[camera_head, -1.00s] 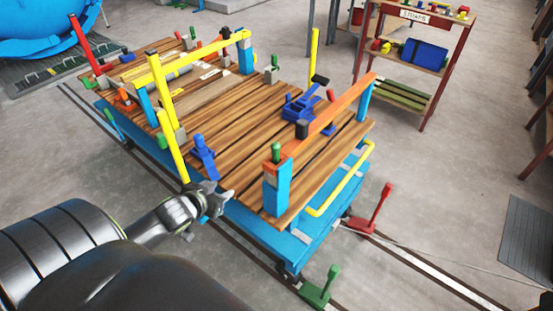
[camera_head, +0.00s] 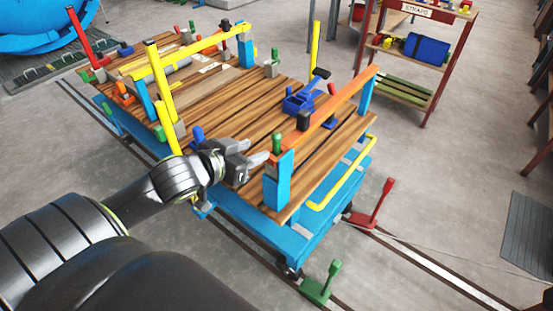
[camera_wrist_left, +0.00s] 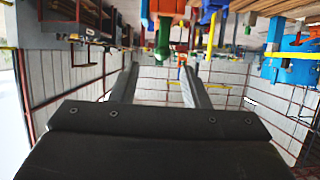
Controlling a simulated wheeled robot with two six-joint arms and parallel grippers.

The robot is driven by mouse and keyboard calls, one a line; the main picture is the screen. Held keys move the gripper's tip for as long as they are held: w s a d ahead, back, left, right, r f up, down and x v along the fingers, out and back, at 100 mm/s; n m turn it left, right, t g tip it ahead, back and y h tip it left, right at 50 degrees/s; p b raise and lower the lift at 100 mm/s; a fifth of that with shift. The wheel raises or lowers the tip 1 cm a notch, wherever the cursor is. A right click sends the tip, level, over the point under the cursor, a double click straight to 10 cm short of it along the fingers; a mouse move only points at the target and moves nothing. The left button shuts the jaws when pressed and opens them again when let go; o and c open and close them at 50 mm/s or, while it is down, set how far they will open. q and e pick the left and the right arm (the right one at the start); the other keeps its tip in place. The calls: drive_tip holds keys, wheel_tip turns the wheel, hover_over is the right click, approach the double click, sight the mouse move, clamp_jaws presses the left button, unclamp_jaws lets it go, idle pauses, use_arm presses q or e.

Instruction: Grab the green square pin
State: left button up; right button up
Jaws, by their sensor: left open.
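A green pin (camera_head: 277,142) stands upright on top of the blue corner post (camera_head: 277,183) at the cart's near end, where the orange bar ends. It also shows upside down in the left wrist view (camera_wrist_left: 163,42), just beyond the fingertips and roughly in line with the gap. My left gripper (camera_head: 257,153) is open and empty, just left of the pin, its fingers pointing at it. In the left wrist view the two fingers (camera_wrist_left: 158,68) are spread with nothing between them. I cannot tell the exact gap to the pin. My right gripper is not in view.
The orange bar (camera_head: 335,112) runs from the post towards the back right. A blue clamp (camera_head: 305,98) sits on the wooden deck (camera_head: 245,108). A yellow post (camera_head: 166,125) stands behind my left arm. A yellow rail (camera_head: 343,180) lines the cart's end. Other green pins stand further back.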

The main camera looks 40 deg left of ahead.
sight(274, 140)
use_arm(q)
drive_tip(key=x, duration=0.7)
drive_tip(key=shift+w, duration=0.2)
drive_tip(key=shift+a+x, duration=0.2)
drive_tip(key=shift+x, duration=2.45)
drive_tip(key=shift+r, duration=0.15)
drive_tip(key=shift+a, duration=0.1)
drive_tip(key=shift+c, duration=0.4)
clamp_jaws()
